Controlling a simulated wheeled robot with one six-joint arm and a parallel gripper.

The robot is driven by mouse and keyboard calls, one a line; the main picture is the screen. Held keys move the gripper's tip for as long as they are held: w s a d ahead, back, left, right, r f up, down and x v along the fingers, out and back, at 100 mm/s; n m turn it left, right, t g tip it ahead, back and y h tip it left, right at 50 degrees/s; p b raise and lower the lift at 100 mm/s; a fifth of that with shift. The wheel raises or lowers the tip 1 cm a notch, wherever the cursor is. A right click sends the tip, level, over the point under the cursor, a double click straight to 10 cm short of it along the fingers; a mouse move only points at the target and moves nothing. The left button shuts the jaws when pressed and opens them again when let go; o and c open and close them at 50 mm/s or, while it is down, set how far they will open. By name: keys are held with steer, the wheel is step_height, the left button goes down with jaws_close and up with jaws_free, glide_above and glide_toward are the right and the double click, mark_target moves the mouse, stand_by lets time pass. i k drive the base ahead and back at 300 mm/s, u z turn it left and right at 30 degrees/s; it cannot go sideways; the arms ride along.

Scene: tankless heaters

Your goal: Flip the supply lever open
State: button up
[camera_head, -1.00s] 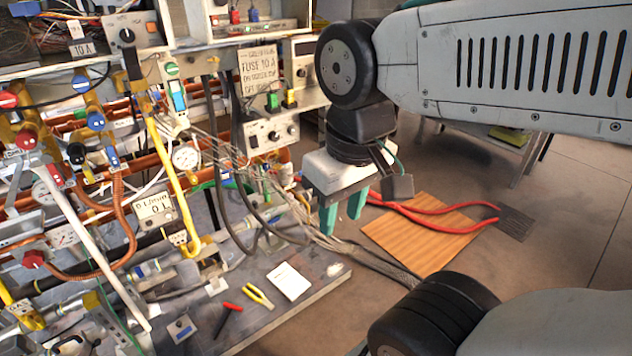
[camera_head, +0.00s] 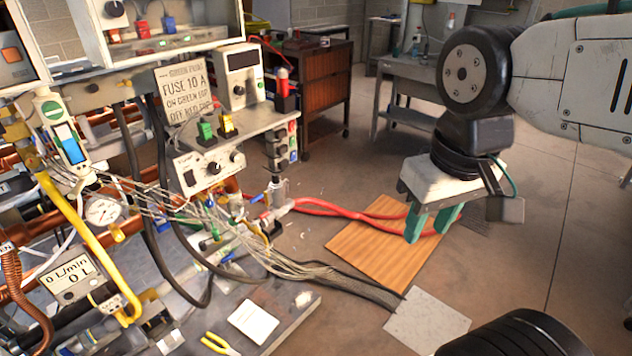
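My gripper (camera_head: 432,222) hangs at the right with its two green fingers pointing down and apart, with nothing between them. In the picture it lies over the right edge of a wooden board on the floor, well to the right of the pipework. I cannot tell for sure which part is the supply lever. A small blue handle (camera_head: 257,197) sits on a fitting (camera_head: 277,194) where red hoses (camera_head: 330,207) join the bench. A long yellow bent pipe or bar (camera_head: 82,237) stands at the left. My gripper touches none of these.
A bench (camera_head: 285,318) carries a white card (camera_head: 253,321) and yellow pliers (camera_head: 218,344). Grey braided cables (camera_head: 330,272) run off its right side. A panel with knobs (camera_head: 207,168) stands above. The wooden board (camera_head: 375,252) lies on the floor; floor at the right is open.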

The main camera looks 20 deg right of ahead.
mark_target(259, 196)
steer(key=z, duration=0.3)
steer(key=i, duration=1.4)
steer(key=u, duration=0.4)
steer(key=k, duration=0.9)
steer(key=u, duration=1.3)
